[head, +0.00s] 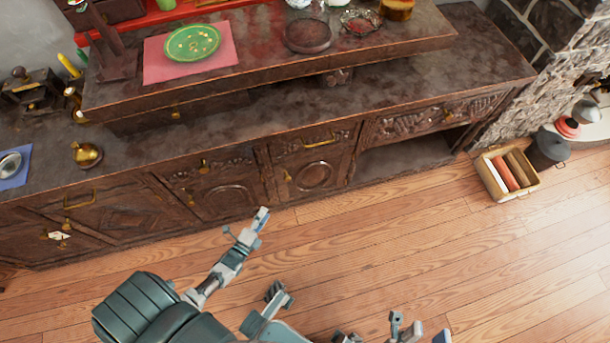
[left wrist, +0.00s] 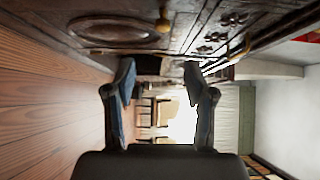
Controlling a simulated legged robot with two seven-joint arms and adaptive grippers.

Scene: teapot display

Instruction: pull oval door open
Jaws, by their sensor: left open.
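The dark carved wooden cabinet has a door with an oval medallion (head: 315,177) and a brass knob (head: 287,175) at its left edge. An oval panel (left wrist: 115,31) and a brass knob (left wrist: 163,22) show close up at the top of the left wrist view. Another door with an oval medallion (head: 232,199) stands just left of it; both look closed. My left gripper (head: 260,218) is open and empty, in front of these doors and low near the floor. Its two fingers (left wrist: 160,78) stand apart with nothing between them. My right gripper (head: 422,328) is at the bottom edge, partly cut off, its fingers apart.
A brass drawer pull (head: 320,142) sits above the door. An open niche (head: 400,160) is to its right. A crate (head: 500,190) with rolled items stands on the floor by the stone wall. The wooden floor (head: 400,245) in front is clear.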

